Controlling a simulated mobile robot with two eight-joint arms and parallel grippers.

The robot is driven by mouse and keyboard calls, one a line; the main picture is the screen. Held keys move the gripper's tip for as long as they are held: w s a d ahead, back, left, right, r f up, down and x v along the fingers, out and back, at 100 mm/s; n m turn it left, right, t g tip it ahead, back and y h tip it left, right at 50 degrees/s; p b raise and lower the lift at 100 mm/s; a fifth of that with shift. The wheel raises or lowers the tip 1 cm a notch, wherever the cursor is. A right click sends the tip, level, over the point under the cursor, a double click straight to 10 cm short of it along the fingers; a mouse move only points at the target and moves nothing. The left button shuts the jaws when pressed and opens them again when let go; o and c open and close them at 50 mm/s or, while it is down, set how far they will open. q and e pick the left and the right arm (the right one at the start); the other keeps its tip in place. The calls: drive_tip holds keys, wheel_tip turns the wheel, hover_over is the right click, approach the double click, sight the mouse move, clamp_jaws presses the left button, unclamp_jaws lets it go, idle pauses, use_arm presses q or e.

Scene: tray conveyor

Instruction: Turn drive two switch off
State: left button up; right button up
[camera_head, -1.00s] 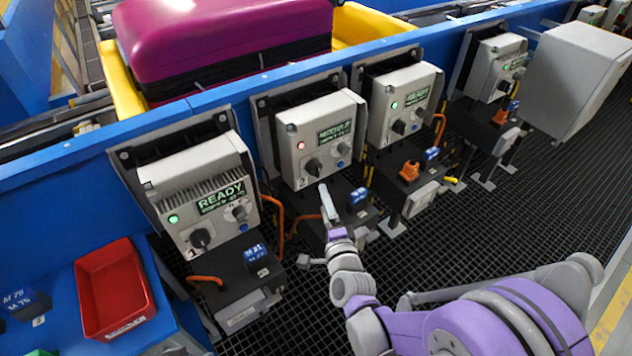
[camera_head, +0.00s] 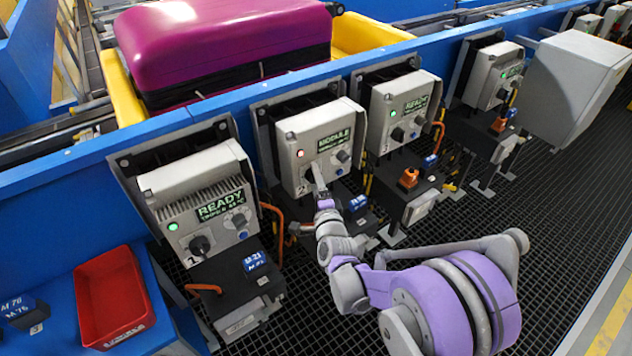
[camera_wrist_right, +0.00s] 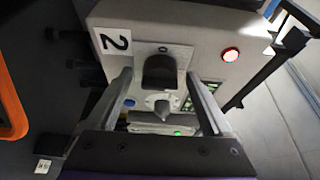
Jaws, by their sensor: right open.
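In the right wrist view the box front shows a "2" label (camera_wrist_right: 115,41), the red lamp (camera_wrist_right: 230,55) and a black rotary switch (camera_wrist_right: 160,68). My right gripper (camera_head: 317,173) is at the front of this box and hides much of the switch in the head view. In the wrist view the open right gripper (camera_wrist_right: 159,76) has one finger on each side of the switch, with gaps visible. My left gripper is not in view.
Drive one (camera_head: 188,190) stands to the left and another drive box (camera_head: 385,100) to the right, both with green lamps. Orange cables and black motor units sit below them. A red bin (camera_head: 110,300) is at lower left. A purple suitcase (camera_head: 220,45) lies behind the blue rail.

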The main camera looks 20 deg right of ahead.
clamp_jaws()
idle(0.3)
drive_tip(key=shift+f+n, duration=0.1)
drive_tip(key=shift+n, duration=0.2)
drive_tip(key=shift+w+d+f+n+t+y+b, duration=0.15)
drive_tip(key=shift+n+t+y+b, duration=0.8)
drive_tip(key=shift+n, duration=2.7)
drive_tip(key=shift+s+d+f+n+t+y+b, duration=0.15)
drive_tip(key=shift+n+y+b, duration=1.55)
drive_tip(key=shift+n, duration=2)
drive_tip(key=shift+w+d+f+n+t+y+b, duration=0.15)
drive_tip(key=shift+n+t+y+b, duration=0.5)
drive_tip(key=shift+n+y, duration=2.05)
drive_tip(key=shift+r+n+h, duration=0.1)
drive_tip(key=shift+n+h, duration=0.85)
drive_tip(key=shift+n, duration=0.1)
unclamp_jaws()
drive_tip(key=shift+g, duration=0.25)
